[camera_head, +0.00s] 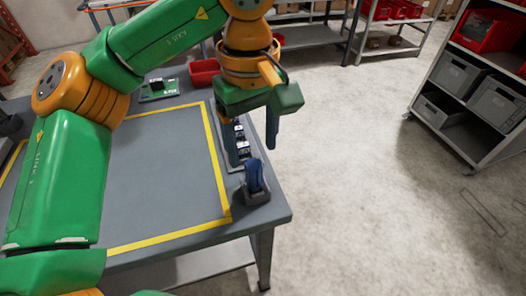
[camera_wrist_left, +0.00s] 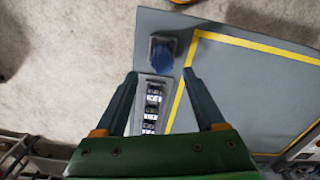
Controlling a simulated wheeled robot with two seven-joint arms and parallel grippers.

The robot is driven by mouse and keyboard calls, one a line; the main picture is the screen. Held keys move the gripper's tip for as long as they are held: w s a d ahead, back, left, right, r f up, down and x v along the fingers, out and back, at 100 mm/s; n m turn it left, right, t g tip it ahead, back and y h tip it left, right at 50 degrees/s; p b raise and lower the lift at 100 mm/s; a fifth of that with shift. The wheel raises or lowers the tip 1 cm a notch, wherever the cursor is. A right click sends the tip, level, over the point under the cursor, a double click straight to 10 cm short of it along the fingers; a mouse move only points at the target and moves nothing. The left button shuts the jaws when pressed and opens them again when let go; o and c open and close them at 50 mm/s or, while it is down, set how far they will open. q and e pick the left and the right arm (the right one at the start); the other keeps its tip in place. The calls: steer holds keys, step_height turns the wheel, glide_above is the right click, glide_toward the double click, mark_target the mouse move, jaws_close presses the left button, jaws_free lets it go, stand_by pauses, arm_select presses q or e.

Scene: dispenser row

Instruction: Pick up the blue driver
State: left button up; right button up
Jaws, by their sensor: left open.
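The blue driver (camera_head: 254,177) stands upright in a dark grey holder (camera_head: 256,197) near the table's right front corner. In the left wrist view the driver (camera_wrist_left: 162,57) shows from above, in line with the gap and just beyond the fingertips. My left gripper (camera_head: 252,156) points down with its dark fingers open and nothing gripped. It is close to the driver, above and a little behind it in the head view. My right gripper is not in view.
A grey tray (camera_wrist_left: 152,112) with several small black-and-white items lies below the gripper. Yellow tape (camera_head: 217,160) marks a bare area on the grey table (camera_head: 160,175). A red bin (camera_head: 204,76) and green board (camera_head: 158,92) are farther back. Floor lies right of the table.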

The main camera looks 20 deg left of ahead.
mark_target(253, 164)
arm_select(q)
steer(key=f, duration=0.4)
steer(key=s+f, duration=0.1)
steer(key=f, duration=0.1)
steer(key=shift+d+f, duration=0.1)
steer(key=shift+f, duration=0.3)
steer(key=shift+r, duration=0.1)
jaws_close()
